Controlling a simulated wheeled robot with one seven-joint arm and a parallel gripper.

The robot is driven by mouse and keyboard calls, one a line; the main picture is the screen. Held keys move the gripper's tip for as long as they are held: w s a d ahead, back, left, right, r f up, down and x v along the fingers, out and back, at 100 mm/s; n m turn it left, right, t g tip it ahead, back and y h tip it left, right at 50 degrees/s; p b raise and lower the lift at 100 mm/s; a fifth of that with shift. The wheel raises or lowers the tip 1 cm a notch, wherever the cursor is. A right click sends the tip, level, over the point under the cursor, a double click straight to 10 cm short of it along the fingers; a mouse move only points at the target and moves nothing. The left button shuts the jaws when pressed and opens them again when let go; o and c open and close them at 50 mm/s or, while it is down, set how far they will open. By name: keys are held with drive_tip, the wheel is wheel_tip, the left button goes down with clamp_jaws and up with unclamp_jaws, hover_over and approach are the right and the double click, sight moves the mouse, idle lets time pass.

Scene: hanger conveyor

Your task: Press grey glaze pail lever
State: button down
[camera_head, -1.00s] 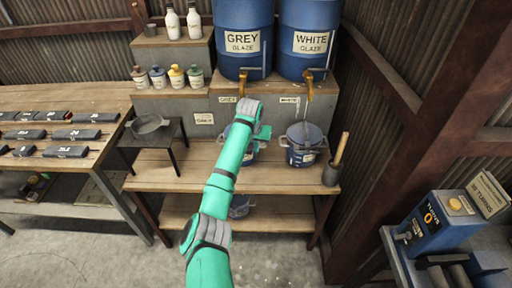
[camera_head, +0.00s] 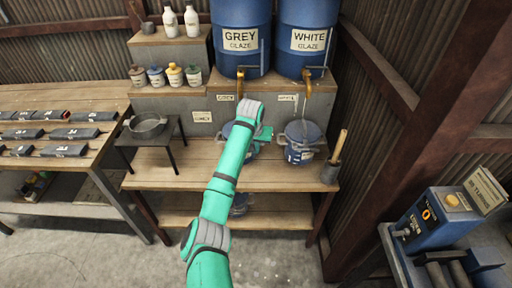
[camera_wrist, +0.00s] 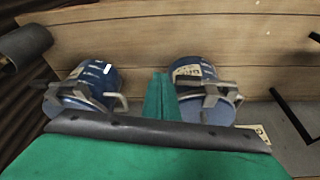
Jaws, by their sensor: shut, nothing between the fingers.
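The grey glaze pail (camera_head: 252,153) is a blue pail on the wooden bench below the grey barrel's spout. My arm hides much of it in the head view. In the wrist view the grey pail (camera_wrist: 188,68) stands right of my fingers, with a metal lever (camera_wrist: 208,92) across its top. My gripper (camera_head: 265,134) is shut and empty beside this pail. In the wrist view my gripper (camera_wrist: 161,80) points between the two pails, close to the grey one; contact with the lever cannot be told. The white glaze pail (camera_head: 301,153) stands to the right.
The grey barrel (camera_head: 241,58) and white barrel (camera_head: 302,62) stand above, with brass spouts hanging down. A pan (camera_head: 146,127) sits on a small stand at left. The bench front (camera_head: 200,178) is clear.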

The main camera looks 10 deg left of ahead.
drive_tip(key=shift+d+r, duration=0.1)
drive_tip(key=shift+r, duration=0.05)
drive_tip(key=v, duration=0.9)
drive_tip(key=shift+d+r, duration=0.35)
drive_tip(key=shift+d, duration=0.1)
drive_tip(key=shift+s, duration=0.1)
